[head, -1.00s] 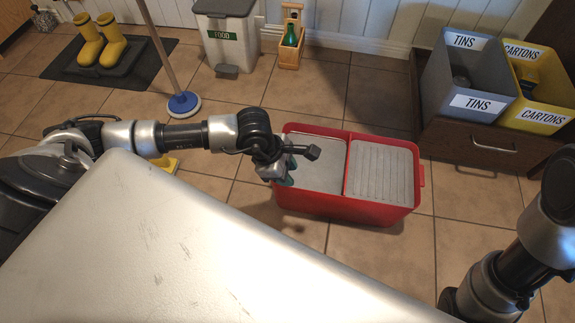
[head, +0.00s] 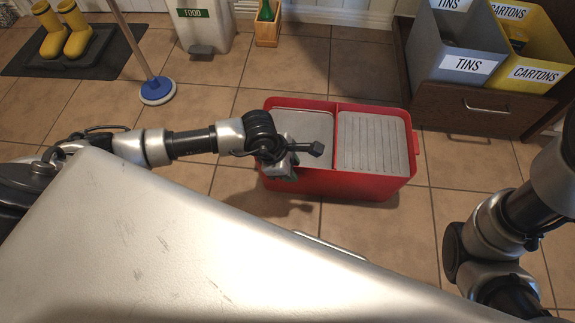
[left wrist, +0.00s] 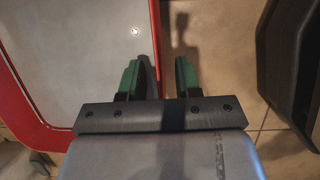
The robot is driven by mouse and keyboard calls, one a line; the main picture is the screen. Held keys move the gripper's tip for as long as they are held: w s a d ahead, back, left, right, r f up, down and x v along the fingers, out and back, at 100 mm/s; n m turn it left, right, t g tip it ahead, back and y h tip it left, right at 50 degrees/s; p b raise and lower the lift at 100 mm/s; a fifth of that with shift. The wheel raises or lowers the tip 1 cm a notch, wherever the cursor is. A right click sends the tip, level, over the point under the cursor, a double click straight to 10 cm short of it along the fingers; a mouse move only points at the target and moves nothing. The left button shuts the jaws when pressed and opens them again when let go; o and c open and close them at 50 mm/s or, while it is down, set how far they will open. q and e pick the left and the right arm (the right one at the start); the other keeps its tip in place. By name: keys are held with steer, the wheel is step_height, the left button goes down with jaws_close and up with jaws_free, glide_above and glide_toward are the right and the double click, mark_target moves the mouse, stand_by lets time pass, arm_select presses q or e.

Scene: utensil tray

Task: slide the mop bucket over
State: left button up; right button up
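The mop bucket is a red rectangular tub (head: 335,187) on the tiled floor, in the middle of the head view. A red divider splits its top into a plain grey side on the left and a ribbed grey side on the right. My left gripper (head: 285,168) is at its near left part. In the left wrist view the gripper's two green fingers (left wrist: 158,78) are apart. The red rim (left wrist: 156,20) runs toward the gap between them, with one finger over the grey side and one outside. Contact is not clear. My right arm shows at the right; its gripper is out of view.
Yellow boots (head: 65,35) on a dark mat are far left. A white food bin (head: 203,30), a wooden bottle carrier (head: 267,34) and a drawer unit (head: 478,110) with labelled bins stand behind. Floor left of the bucket is open.

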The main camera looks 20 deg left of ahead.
arm_select(q)
jaws_close()
stand_by(1.4)
